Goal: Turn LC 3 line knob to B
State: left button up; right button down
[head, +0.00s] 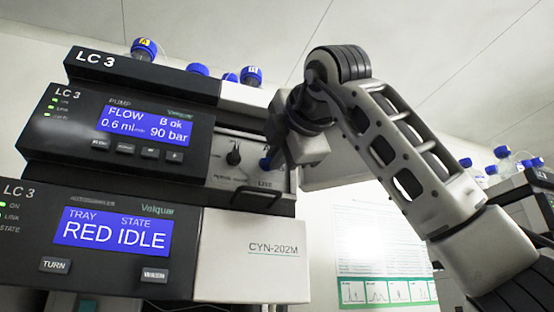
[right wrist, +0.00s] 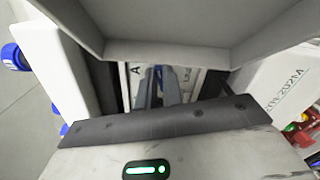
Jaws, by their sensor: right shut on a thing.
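The LC 3 stack (head: 120,150) fills the left of the head view. On its pump module, a pale panel (head: 222,178) carries a black knob (head: 233,155) and, to its right, a blue line knob (head: 266,162) above a partly readable "LINE" label. My right gripper (head: 275,157) reaches in from the right and is shut on the line knob. In the right wrist view, the bluish knob (right wrist: 172,88) shows in a narrow gap, with an "A" mark to its left; the fingertips are largely hidden. The knob's exact pointing is unclear. My left gripper is in neither view.
A dark handle (head: 258,198) sticks out below the knobs. The CYN-202M module (head: 255,270) juts out beneath. Blue-capped bottles (head: 144,48) stand on top of the stack. Another unit with bottles (head: 530,195) stands at the far right. A poster (head: 385,265) hangs behind.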

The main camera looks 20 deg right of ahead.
pick_arm(q)
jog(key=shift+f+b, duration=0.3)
jog(key=shift+b, duration=0.25)
pick_arm(e)
jog(key=shift+f+m, duration=0.1)
jog(key=shift+m, duration=1.6)
jog(key=c, duration=1.5)
grip_release()
jog(key=shift+d, duration=0.1)
jog(key=shift+c, duration=0.2)
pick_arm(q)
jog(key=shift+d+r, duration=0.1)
pick_arm(e)
jog(key=shift+s, duration=0.1)
pick_arm(q)
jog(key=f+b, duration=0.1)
jog(key=b, duration=0.2)
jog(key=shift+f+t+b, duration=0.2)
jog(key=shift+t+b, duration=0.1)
pick_arm(e)
jog(key=s, duration=1.6)
jog(key=shift+d, duration=0.25)
